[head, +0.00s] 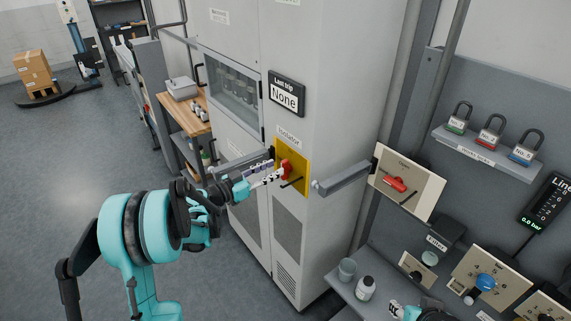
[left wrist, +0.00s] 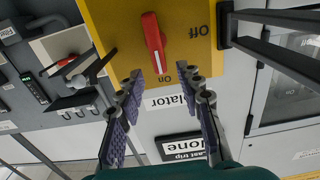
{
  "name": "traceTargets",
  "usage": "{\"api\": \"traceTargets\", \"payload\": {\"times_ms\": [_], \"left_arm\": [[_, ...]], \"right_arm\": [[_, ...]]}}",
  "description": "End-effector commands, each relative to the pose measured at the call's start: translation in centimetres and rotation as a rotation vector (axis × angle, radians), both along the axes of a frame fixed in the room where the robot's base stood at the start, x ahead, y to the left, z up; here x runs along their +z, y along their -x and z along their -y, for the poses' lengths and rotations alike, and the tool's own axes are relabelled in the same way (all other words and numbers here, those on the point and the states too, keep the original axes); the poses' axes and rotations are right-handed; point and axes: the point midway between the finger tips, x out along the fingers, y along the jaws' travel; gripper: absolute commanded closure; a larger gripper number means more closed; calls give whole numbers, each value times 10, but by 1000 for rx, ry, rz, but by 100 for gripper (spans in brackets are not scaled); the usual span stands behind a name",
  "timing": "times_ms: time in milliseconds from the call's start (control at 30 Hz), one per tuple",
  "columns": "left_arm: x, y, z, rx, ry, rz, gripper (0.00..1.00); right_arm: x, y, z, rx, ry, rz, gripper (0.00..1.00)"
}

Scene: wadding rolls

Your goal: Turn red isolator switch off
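The red isolator switch (head: 286,170) sits on a yellow plate (head: 303,185) on the grey cabinet, below an "Isolator" label. In the left wrist view the picture is upside down; the red handle (left wrist: 153,42) stands lengthwise, its lower end by the "ON" mark, with "OFF" to its right. My left gripper (head: 277,174) is just in front of the plate. In the left wrist view the left gripper (left wrist: 160,71) is open, its fingertips apart on either side of the handle's lower end; I cannot tell whether they touch it. My right gripper (head: 397,307) shows only partly at the bottom edge.
A grey bar (head: 343,178) juts out right of the yellow plate. Beyond it, a cream panel (head: 408,182) carries another red handle (head: 396,184). Padlocks stand on a shelf (head: 478,148) at right.

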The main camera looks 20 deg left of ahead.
Motion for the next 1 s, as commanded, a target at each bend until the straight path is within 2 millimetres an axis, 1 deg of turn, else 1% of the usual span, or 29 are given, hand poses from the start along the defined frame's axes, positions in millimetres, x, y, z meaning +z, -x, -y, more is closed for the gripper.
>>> {"api": "traceTargets", "payload": {"times_ms": [33, 100, 200, 300, 400, 633, 667, 700, 767, 800, 1000], "left_arm": [[-1, -8, 7, -3, 0, 0, 64], [-1, -17, 14, -3, 0, 0, 64], [-1, -28, 22, -2, 1, -1, 64], [-1, -34, 27, -1, 0, -1, 64], [0, -37, 29, 0, 0, -1, 64], [0, -38, 29, 0, 0, -1, 64], [0, -38, 29, 0, 0, -1, 72], [0, -38, 29, 0, 0, -1, 82], [0, -38, 29, 0, 0, -1, 98], [0, -38, 29, 0, 0, -1, 100], [0, -37, 29, 0, 2, -3, 100]], "right_arm": [[-2, 0, 0, 0, 0, 0, 60], [-3, 0, 0, 0, 0, 0, 60], [-5, 0, 0, 0, 0, 0, 60], [-5, 0, 0, 0, 0, 0, 60], [-6, 0, 0, 0, 0, 0, 60], [-5, 0, 0, 0, 0, 0, 60], [-5, 0, 0, 0, 0, 0, 60], [-5, 0, 0, 0, 0, 0, 60], [-5, 0, 0, 0, 0, 0, 60], [-5, 0, 0, 0, 0, 0, 60], [-5, 0, 0, 0, 0, 0, 60]]}}
